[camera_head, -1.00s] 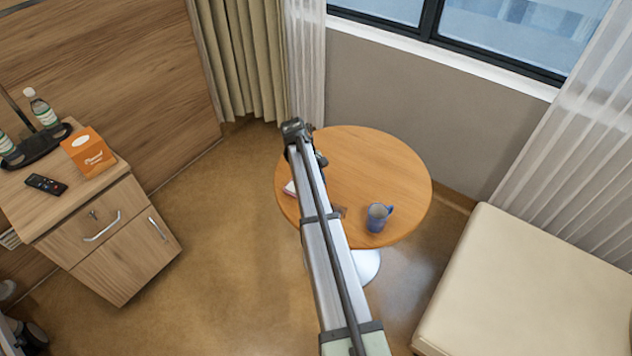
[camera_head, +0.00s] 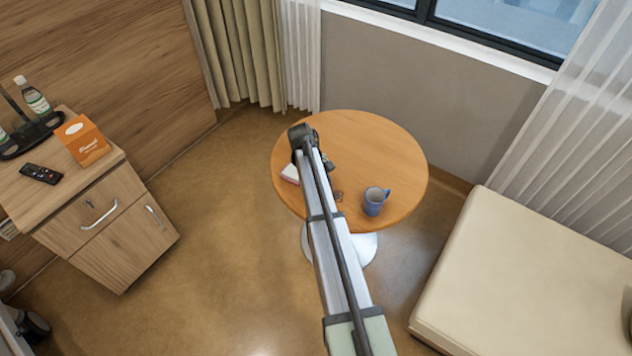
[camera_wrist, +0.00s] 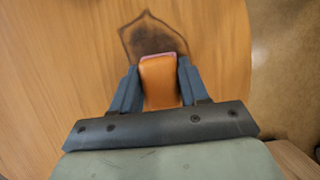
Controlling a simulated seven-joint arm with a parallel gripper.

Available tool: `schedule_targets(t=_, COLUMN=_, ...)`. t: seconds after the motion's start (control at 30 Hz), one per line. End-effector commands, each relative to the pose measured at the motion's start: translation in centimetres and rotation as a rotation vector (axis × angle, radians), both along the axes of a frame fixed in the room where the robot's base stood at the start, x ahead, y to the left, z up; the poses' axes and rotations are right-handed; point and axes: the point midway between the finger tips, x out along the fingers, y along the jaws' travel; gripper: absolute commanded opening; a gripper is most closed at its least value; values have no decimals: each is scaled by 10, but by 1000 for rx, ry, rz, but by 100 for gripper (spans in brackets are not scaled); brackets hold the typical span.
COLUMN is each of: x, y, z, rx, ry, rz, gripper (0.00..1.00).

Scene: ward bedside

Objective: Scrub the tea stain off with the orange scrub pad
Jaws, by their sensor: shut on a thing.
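The orange scrub pad (camera_wrist: 160,82) is held between the two fingers of my gripper (camera_wrist: 157,75), which is shut on it. A pinkish layer shows at the pad's far edge. The tea stain (camera_wrist: 150,36) is a dark brown patch with a darker pointed outline on the wooden table. In the wrist view it lies just beyond the pad's tip, which overlaps its near edge; I cannot tell whether they touch. In the head view the stain is a small dark mark (camera_head: 338,196) beside my arm, which mostly hides my gripper and the pad.
A blue mug (camera_head: 375,201) stands on the round table (camera_head: 390,150), right of the stain. A small white-and-pink item (camera_head: 290,173) lies at the table's left side. A cream seat (camera_head: 530,270) is at right, a bedside cabinet (camera_head: 100,220) at left.

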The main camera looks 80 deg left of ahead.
Motion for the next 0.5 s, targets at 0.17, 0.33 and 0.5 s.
schedule_targets(t=0.17, x=13, y=-14, z=0, rx=-1, ry=-1, rz=-2, gripper=16)
schedule_targets(t=0.33, x=23, y=-24, z=0, rx=0, ry=-1, rz=-2, gripper=16)
schedule_targets(t=0.5, x=34, y=-35, z=0, rx=0, ry=0, rz=-1, gripper=16)
